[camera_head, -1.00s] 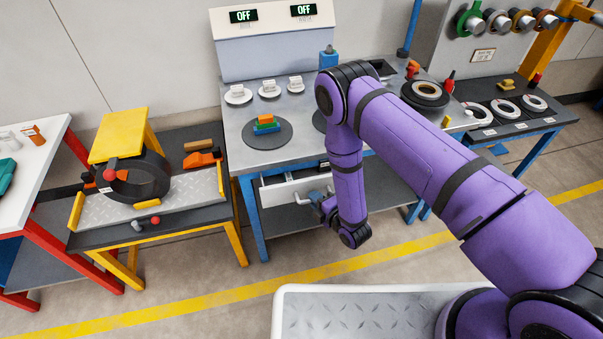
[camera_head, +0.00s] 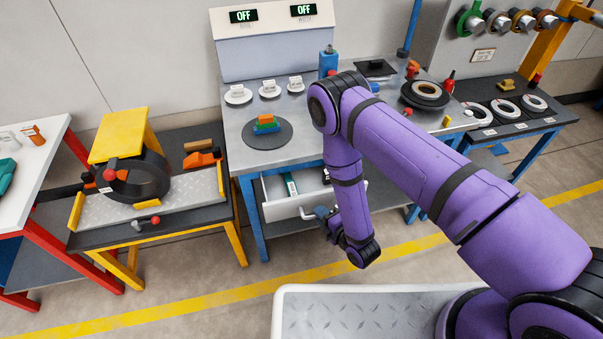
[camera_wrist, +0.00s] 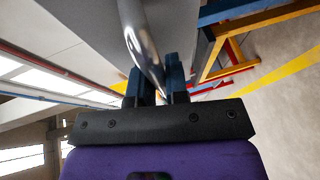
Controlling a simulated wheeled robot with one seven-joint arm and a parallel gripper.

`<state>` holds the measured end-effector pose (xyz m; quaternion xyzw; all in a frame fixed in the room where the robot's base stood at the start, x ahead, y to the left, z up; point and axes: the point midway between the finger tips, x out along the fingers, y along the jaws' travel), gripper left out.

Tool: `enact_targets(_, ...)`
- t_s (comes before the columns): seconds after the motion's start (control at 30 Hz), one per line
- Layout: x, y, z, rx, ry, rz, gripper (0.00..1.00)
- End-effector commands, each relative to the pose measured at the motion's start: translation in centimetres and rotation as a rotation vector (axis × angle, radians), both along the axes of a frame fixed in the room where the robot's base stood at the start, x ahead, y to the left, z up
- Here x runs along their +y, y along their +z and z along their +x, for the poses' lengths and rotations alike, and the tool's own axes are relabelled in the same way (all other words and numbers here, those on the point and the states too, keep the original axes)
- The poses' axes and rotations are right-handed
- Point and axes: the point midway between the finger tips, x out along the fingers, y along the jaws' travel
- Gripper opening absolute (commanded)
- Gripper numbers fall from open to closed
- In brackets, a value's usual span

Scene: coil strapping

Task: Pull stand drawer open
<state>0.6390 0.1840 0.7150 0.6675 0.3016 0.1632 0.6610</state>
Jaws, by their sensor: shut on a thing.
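The stand drawer (camera_head: 283,209) is a white drawer under the grey steel stand (camera_head: 222,113), pulled partly out. A green-and-white item (camera_head: 291,184) lies inside it. The drawer's bar handle (camera_head: 305,213) is at its front and also shows large in the wrist view (camera_wrist: 140,45). My gripper (camera_head: 322,213) is at the handle, and in the wrist view its two blue fingers (camera_wrist: 160,82) are shut around the metal bar. My purple arm hides the right part of the drawer.
A yellow-legged table (camera_head: 100,236) with a black coil (camera_head: 140,180) stands to the left. The stand's blue leg (camera_head: 253,220) is beside the drawer. A white-rimmed tray (camera_head: 350,290) is in front. The floor between has a yellow line and is clear.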

Motion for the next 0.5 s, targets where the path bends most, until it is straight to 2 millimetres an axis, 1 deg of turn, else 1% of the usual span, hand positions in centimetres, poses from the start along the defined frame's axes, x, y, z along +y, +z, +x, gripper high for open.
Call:
enact_targets(0.1, -0.2, -0.1, -0.8, 0.005, 0.001, -0.002, 0.0)
enact_targets(0.5, -0.9, -0.1, -3.1, 0.004, 0.0, -0.003, 0.0)
